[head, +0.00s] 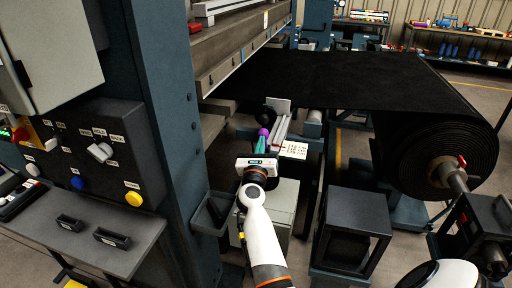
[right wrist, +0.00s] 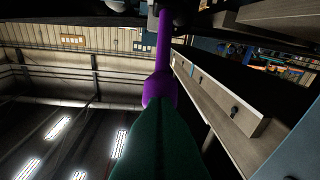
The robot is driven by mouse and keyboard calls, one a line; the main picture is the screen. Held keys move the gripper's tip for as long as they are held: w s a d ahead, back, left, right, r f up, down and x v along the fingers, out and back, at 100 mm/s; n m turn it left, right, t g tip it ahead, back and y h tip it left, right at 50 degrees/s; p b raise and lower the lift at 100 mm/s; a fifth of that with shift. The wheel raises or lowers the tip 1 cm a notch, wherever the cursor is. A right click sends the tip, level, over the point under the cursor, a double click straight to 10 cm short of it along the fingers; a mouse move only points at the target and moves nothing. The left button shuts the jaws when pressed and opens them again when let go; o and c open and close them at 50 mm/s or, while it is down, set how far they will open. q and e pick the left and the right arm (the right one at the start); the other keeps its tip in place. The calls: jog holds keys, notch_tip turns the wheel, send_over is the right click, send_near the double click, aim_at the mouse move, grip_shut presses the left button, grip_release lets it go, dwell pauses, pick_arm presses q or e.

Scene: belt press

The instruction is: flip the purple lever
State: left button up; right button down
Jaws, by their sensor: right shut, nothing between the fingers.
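The purple lever shows in the head view as a small purple end (head: 263,132) beside a grey rail on the press. In the right wrist view the purple lever (right wrist: 163,50) is a straight rod with a thicker end toward me. My right gripper (head: 260,144) has teal fingers, shut with nothing between them. In the right wrist view the closed fingertips (right wrist: 158,102) overlap the thick end of the lever. They are at it or very close; I cannot tell whether they touch. The lever's base is partly hidden. My left gripper is not in view.
A labelled white plate (head: 291,150) is just right of the lever. A large black belt roll (head: 450,155) stands at the right, its belt running into the press. A blue column (head: 160,110) and a control panel (head: 95,150) are at the left. A dark box stand (head: 350,225) is at lower right.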

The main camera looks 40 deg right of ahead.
jog(key=shift+w+d+r, duration=0.1)
jog(key=shift+d+r, duration=0.05)
jog(key=shift+d, duration=0.25)
jog(key=shift+w+d+r, duration=0.1)
jog(key=shift+d, duration=0.3)
jog(key=shift+w+a+r, duration=0.2)
jog(key=shift+a+r, duration=0.1)
jog(key=shift+r, duration=0.05)
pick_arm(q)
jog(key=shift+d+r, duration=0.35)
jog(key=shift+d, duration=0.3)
pick_arm(e)
jog(key=shift+d+r, duration=0.1)
jog(key=shift+r, duration=0.05)
